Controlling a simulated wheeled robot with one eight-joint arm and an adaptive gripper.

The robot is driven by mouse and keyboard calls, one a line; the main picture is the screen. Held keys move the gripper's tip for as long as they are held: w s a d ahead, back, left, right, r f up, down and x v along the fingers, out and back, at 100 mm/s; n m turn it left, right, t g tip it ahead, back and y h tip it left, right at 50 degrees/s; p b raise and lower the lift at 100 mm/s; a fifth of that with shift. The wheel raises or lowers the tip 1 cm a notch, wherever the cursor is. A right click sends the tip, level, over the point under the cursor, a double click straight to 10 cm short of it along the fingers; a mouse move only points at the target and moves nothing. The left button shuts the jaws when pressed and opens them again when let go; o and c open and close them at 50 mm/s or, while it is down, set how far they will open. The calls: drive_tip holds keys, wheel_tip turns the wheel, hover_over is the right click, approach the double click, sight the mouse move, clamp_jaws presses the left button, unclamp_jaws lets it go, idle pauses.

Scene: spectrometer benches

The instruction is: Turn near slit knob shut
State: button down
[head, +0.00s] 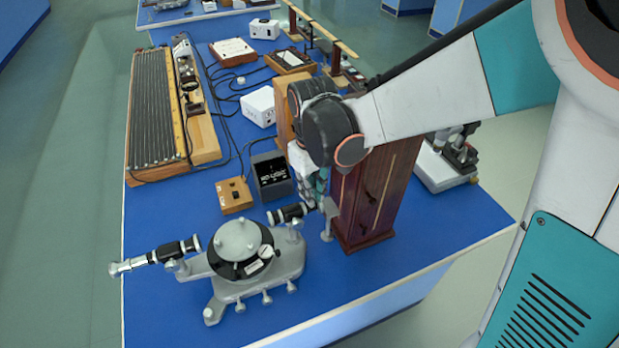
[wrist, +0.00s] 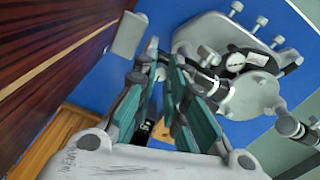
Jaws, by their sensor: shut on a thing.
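The near spectrometer (head: 240,262) stands on the blue bench with a round black-and-grey table on top. It also shows in the wrist view (wrist: 240,85). One black tube (head: 288,213) points right towards my gripper; another tube (head: 180,250) points left and ends in a silver part. My gripper (head: 322,205) is at the end of the right tube, beside the dark wooden cabinet. In the wrist view my gripper (wrist: 160,65) has its fingers closed in at the tips around a small part at the tube end. The slit knob is mostly hidden by the fingers.
The dark red wooden cabinet (head: 377,195) stands close on the right of my gripper. Behind the spectrometer are a dark display box (head: 270,178) reading "NO LIGHT" and a small wooden box (head: 234,195). The bench front left of centre is free.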

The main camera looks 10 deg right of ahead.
idle(0.3)
drive_tip(key=c, duration=1.6)
unclamp_jaws()
